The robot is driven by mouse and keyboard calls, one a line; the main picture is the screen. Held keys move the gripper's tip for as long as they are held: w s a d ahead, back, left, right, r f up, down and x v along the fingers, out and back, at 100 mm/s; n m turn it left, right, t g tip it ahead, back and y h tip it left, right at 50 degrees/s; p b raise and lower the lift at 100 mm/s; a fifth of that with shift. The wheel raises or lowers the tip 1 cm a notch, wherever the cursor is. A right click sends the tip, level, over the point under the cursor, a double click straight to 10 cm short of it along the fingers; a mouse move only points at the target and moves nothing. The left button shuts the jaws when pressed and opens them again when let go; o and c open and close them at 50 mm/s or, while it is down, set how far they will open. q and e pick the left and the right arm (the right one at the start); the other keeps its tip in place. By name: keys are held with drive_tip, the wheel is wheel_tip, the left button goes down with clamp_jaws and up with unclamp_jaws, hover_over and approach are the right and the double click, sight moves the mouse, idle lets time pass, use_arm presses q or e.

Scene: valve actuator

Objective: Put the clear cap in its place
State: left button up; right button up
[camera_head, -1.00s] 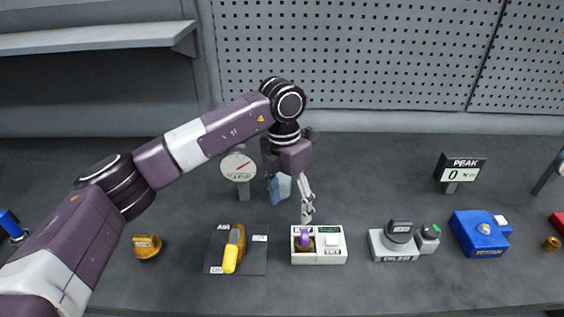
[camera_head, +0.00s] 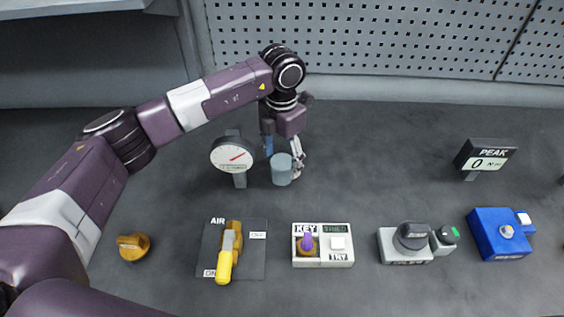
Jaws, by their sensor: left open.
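The clear cap appears to be the pale blue-grey cylinder (camera_head: 282,170), upright behind the key box, just right of the gauge. My left gripper (camera_head: 284,158) comes down from above at the cap. Its jaws are open, one finger at the cap's right side and the other at its left rear, partly hidden. I cannot tell whether either finger touches the cap. The key box (camera_head: 322,261) stands in front, with a purple key (camera_head: 308,242) and a white TRY button (camera_head: 338,243). My right gripper is out of view.
A round gauge (camera_head: 232,155) stands close left of the cap. In front are the AIR panel (camera_head: 250,268) with its yellow lever (camera_head: 226,262), a dark knob unit (camera_head: 410,238) and a blue box (camera_head: 497,234). The PEAK display (camera_head: 484,157) is at right. The bench between is clear.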

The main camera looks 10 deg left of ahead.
use_arm(q)
drive_tip(key=shift+f, duration=0.95)
drive_tip(key=c, duration=1)
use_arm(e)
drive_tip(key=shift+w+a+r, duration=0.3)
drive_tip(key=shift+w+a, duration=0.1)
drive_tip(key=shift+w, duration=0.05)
use_arm(q)
drive_tip(key=shift+r, duration=0.1)
